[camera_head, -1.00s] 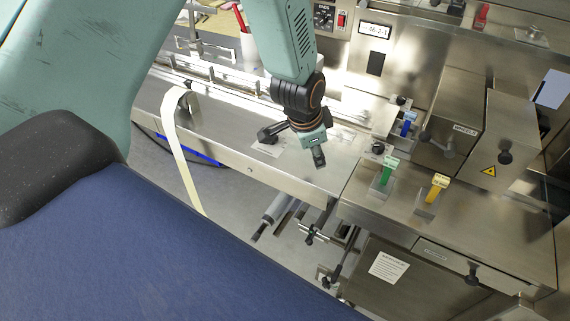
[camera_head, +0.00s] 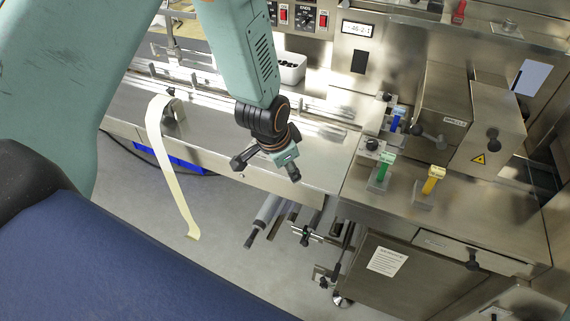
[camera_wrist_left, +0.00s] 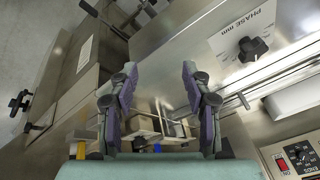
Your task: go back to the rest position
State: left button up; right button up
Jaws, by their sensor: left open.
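My left gripper (camera_head: 267,167) hangs from the teal arm above the front part of the steel machine deck (camera_head: 215,150). Its two dark fingers are spread apart. In the left wrist view the fingers of the left gripper (camera_wrist_left: 160,105) stand wide with nothing between them, and machine parts show behind the gap. My right gripper is in neither view.
Right of the gripper stand a green lever (camera_head: 383,170), a yellow lever (camera_head: 432,180) and a blue lever (camera_head: 397,118). A pale strip (camera_head: 168,165) hangs over the deck edge on the left. A steel cabinet (camera_head: 385,265) stands below. Floor shows between strip and cabinet.

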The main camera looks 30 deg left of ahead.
pick_arm(q)
jog(key=s+f+n+g+b, duration=0.1)
jog(key=s+f+n+b, duration=0.1)
jog(key=s+f, duration=0.5)
jog(key=s+f+n+g+b, duration=0.2)
jog(key=s+f, duration=0.5)
jog(key=s, duration=0.7)
jog(key=s+f+n+g+b, duration=0.1)
jog(key=s+f+n+b, duration=0.2)
jog(key=s+f+b, duration=0.2)
jog(key=s+d+f, duration=0.1)
jog(key=s+f, duration=0.2)
jog(key=s, duration=0.2)
jog(key=shift+s, duration=0.3)
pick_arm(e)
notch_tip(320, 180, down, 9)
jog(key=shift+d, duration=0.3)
pick_arm(q)
jog(key=shift+a, duration=0.15)
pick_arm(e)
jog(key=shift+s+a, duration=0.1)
